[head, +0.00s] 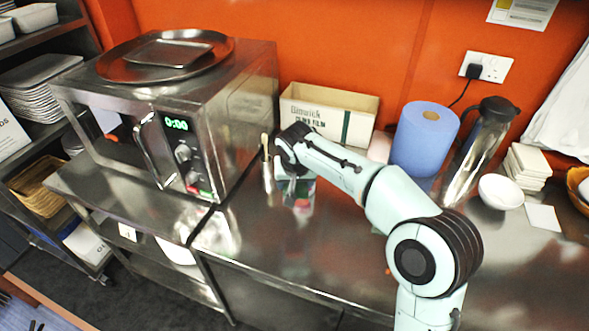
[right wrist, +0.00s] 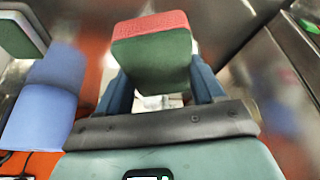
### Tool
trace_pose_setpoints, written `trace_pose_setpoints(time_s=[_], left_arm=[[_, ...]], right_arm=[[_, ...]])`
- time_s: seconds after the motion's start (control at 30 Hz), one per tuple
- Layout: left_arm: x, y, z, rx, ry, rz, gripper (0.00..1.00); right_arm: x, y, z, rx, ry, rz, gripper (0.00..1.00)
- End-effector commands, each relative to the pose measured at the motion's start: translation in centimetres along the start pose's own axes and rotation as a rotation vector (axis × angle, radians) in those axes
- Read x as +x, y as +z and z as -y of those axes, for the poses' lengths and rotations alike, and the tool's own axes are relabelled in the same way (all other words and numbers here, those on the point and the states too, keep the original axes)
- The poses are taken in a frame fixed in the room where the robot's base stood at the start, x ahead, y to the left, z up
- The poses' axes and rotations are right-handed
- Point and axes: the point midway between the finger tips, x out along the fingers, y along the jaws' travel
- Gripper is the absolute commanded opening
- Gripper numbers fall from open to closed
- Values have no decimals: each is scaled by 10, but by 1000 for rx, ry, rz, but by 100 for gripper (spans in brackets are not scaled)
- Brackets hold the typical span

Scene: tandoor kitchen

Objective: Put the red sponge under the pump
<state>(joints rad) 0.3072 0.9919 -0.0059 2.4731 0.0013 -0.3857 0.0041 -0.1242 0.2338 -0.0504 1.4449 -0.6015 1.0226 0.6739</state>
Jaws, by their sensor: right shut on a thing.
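The red sponge (right wrist: 151,26) has a red layer over a thick dark green one. My right gripper (right wrist: 160,92) is shut on it, with a blue finger on each side in the right wrist view. In the head view my right gripper (head: 297,190) points down over the steel counter, right of the microwave, and hides most of the sponge. I cannot make out a pump for sure. A slim metal holder (head: 267,176) with a pale top stands just left of the gripper. My left gripper is not in view.
A steel microwave (head: 235,110) with trays on top stands to the left. Behind the arm are a cardboard box (head: 355,127), a blue paper roll (head: 424,145) and a steel jug (head: 478,150). The front of the counter (head: 290,255) is clear.

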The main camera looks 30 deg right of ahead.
Motion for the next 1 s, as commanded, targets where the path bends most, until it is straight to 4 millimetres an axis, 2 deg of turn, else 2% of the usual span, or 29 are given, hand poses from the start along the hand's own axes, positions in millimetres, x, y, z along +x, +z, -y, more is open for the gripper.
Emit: trace_pose_setpoints(time_s=[0.1,0.23,1.0], left_arm=[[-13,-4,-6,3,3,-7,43],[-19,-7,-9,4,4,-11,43],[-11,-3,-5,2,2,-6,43]], right_arm=[[6,-22,0,3,2,0,40],[11,-34,0,2,0,-2,40],[25,-25,0,1,0,0,40]])
